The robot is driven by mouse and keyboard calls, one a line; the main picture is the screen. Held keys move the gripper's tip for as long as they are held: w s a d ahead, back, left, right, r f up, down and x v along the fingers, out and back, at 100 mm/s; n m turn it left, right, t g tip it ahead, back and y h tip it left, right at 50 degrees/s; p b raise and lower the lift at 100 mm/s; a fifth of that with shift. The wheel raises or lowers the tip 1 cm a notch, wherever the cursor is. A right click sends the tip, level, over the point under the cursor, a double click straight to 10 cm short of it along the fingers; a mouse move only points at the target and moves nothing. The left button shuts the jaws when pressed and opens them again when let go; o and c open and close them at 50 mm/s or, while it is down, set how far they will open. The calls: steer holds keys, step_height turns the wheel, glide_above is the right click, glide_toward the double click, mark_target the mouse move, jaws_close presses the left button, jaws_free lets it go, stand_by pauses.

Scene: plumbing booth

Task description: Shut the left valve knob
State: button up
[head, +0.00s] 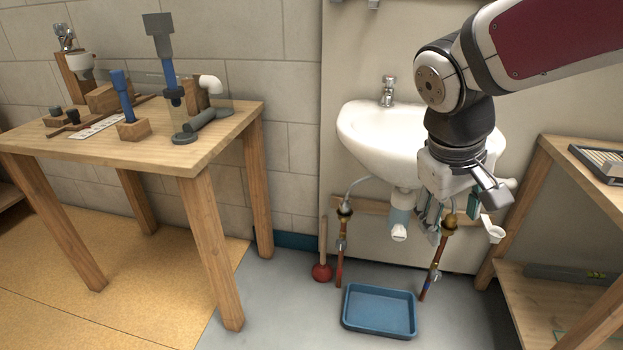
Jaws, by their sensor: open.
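The left valve (344,212) is a small brass and dark fitting on a copper pipe under the left side of the white sink (375,140). A grey hose runs up from it. Its knob is too small to tell how far it is turned. My gripper (433,228) is open and points down in front of the sink's right side, to the right of the left valve and apart from it. The right valve (450,222), brass on another copper pipe, shows close behind my gripper and is partly hidden by it.
A white drain trap (399,222) hangs between the valves. A blue tray (379,311) and a red plunger (322,271) are on the floor below. A wooden table (180,158) with tools stands left, a wooden shelf (548,185) right.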

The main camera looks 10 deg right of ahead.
steer(key=w+d+f+n+t+h, duration=0.15)
steer(key=w+f+n+h, duration=0.4)
steer(key=w+f, duration=0.6)
steer(key=w+f+n+t+h, duration=0.2)
steer(key=w+f+n+h, duration=0.35)
steer(key=w+f, duration=0.65)
steer(key=n+t+y+b, duration=0.6)
steer(key=n+t+y, duration=0.45)
steer(key=n, duration=0.65)
glide_toward(341, 247)
steer(key=shift+t+h, duration=0.7)
steer(key=shift+h, duration=0.05)
steer(key=x, duration=0.3)
steer(key=f+x, duration=0.1)
steer(key=x, duration=0.5)
steer(key=shift+w+a+f, duration=0.1)
steer(key=shift+a+f, duration=0.2)
steer(key=shift+f, duration=0.1)
steer(key=shift+w+d+r+b, duration=0.1)
steer(key=shift+w+d+b, duration=0.1)
steer(key=shift+w+b, duration=0.3)
steer(key=shift+w, duration=0.1)
steer(key=c, duration=1.2)
